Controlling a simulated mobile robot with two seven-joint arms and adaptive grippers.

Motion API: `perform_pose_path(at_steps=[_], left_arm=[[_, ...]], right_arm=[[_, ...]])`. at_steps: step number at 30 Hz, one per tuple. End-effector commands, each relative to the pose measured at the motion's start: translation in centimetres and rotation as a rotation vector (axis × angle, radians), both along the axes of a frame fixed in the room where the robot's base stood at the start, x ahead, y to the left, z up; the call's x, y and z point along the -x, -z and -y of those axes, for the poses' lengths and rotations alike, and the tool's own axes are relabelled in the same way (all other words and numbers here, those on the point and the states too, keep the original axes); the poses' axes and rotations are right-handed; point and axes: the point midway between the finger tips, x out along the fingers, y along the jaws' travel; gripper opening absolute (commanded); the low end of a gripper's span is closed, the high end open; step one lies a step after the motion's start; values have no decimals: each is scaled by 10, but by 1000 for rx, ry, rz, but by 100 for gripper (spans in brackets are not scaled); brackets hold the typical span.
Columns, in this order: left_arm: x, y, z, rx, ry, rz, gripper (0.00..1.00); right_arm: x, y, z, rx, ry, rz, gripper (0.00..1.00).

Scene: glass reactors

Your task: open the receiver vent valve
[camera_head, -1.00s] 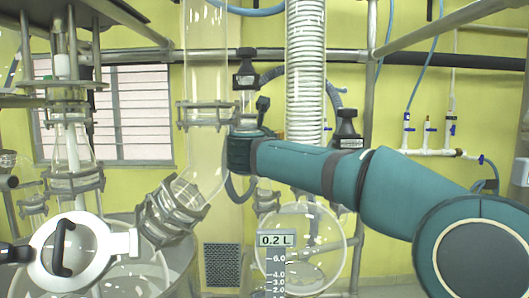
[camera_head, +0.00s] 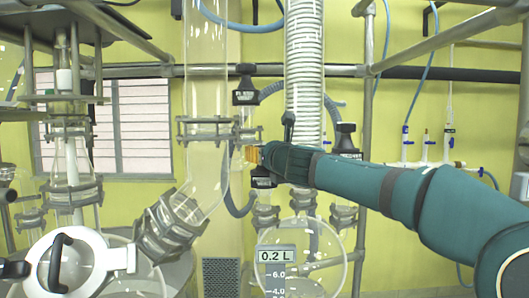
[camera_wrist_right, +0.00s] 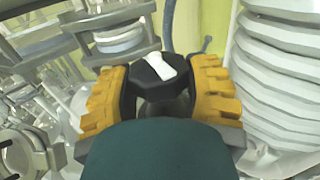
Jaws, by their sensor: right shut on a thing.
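My right gripper (camera_wrist_right: 165,95) has its yellow fingers on either side of a black faceted valve knob (camera_wrist_right: 147,82) with a white pointer mark on top. It is shut on this knob. In the head view, the yellow fingers of my right gripper (camera_head: 252,155) show beside the glass column's flange, and the held knob is mostly hidden. A black labelled valve part (camera_head: 262,182) shows just below the fingers. The round glass receiver (camera_head: 335,268) with a 0.2 L display stands below. My left gripper is not in view.
A wide glass column (camera_head: 206,75) stands left of my right gripper. A white ribbed hose (camera_head: 304,60) rises behind my right wrist. Another black labelled valve (camera_head: 245,90) is above, and a white reactor lid (camera_head: 100,262) is at lower left.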

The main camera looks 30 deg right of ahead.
Motion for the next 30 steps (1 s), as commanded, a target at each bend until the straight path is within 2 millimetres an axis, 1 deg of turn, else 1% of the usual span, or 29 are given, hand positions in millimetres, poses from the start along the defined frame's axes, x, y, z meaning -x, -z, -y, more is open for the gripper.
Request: perform_pose_path(at_steps=[11,12,13,14,30], left_arm=[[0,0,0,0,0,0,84],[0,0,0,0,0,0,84],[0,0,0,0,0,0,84],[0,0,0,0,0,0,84],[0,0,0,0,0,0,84]], right_arm=[[0,0,0,0,-3,-1,16],[0,0,0,0,-3,-1,68],[0,0,0,0,-2,-1,78],[0,0,0,0,-2,-1,84],[2,0,4,0,7,0,84]])
